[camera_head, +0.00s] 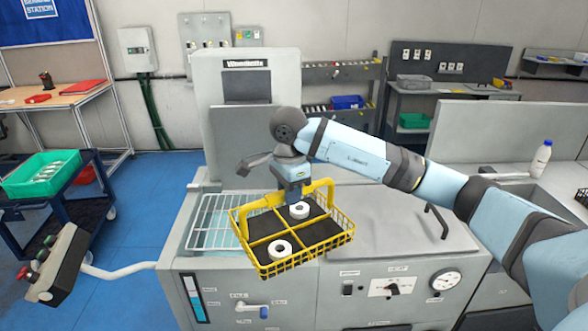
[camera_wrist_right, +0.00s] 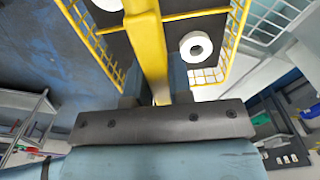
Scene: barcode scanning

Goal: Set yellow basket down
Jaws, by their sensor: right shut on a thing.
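The yellow basket (camera_head: 262,264) is a wire basket with dividers, a dark base and an arched handle. Two white rings, one toward the front (camera_head: 280,249) and one toward the back (camera_head: 299,210), sit in separate compartments. My right gripper (camera_head: 293,196) is shut on the basket's handle from above. My left gripper is not in view.
The grey machine (camera_head: 330,290) has a white wire rack (camera_head: 208,222) left of the basket and a flat lid (camera_head: 385,215) with a black handle to the right. A control box (camera_head: 58,262) on an arm stands at left. A white bottle (camera_head: 541,158) stands on the right counter.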

